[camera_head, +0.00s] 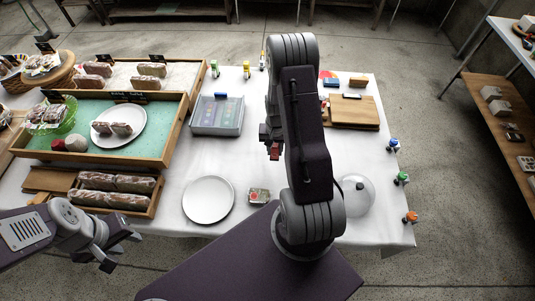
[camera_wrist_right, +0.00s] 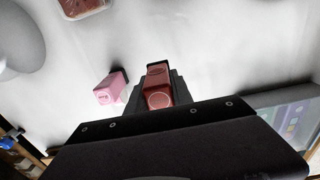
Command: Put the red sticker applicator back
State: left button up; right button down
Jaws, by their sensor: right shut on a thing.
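My right gripper (camera_wrist_right: 155,95) is shut on the red sticker applicator (camera_wrist_right: 158,88), a small dark-red block with a round stamp mark. In the head view my right gripper (camera_head: 269,152) is largely behind my own arm, and the red applicator (camera_head: 275,153) shows at its tip over the white table. A pink applicator (camera_wrist_right: 108,92) is just left of the held one in the wrist view, apart from it. My left gripper (camera_head: 118,250) hangs at the lower left, off the table's front edge, with its fingers apart and empty.
A grey tray with sticker sheets (camera_head: 217,115) lies left of my right gripper. A white plate (camera_head: 208,200) and a small package (camera_head: 259,195) are nearer the front. A clear dome (camera_head: 356,196) and several coloured bottle-like items, one orange (camera_head: 410,217), are at the right.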

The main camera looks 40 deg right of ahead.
jog(key=w+f, duration=0.1)
jog(key=w+a, duration=0.1)
jog(key=w, duration=0.1)
jog(key=shift+w+a+f, duration=0.1)
jog(key=shift+a+f, duration=0.05)
jog(key=shift+f, duration=2.4)
jog(key=c, duration=1.1)
grip_release()
